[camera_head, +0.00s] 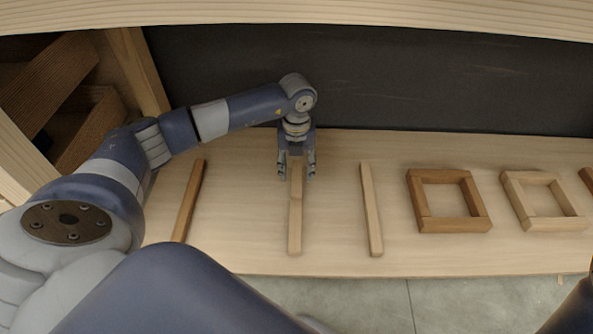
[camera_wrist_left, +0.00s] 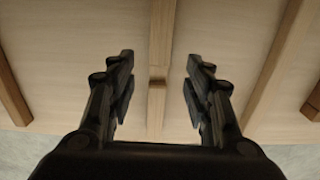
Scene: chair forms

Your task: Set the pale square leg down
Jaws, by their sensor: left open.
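A pale square leg (camera_head: 297,178) lies lengthwise between the fingers of my left gripper (camera_head: 297,176). Its near end meets or overlaps another pale leg (camera_head: 295,230) that runs toward the front of the shelf; I cannot tell whether it rests on top. The left wrist view shows this step between the upper leg (camera_wrist_left: 161,35) and the lower leg (camera_wrist_left: 156,112). My left gripper (camera_wrist_left: 158,85) points down and is open, with a gap on both sides of the wood. My right gripper is not in view.
On the pale board (camera_head: 330,200) lie a browner leg (camera_head: 189,200) to the left and a pale leg (camera_head: 371,210) to the right. A brown square frame (camera_head: 450,225) and a paler frame (camera_head: 545,213) lie further right. A dark panel (camera_head: 400,80) stands behind.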

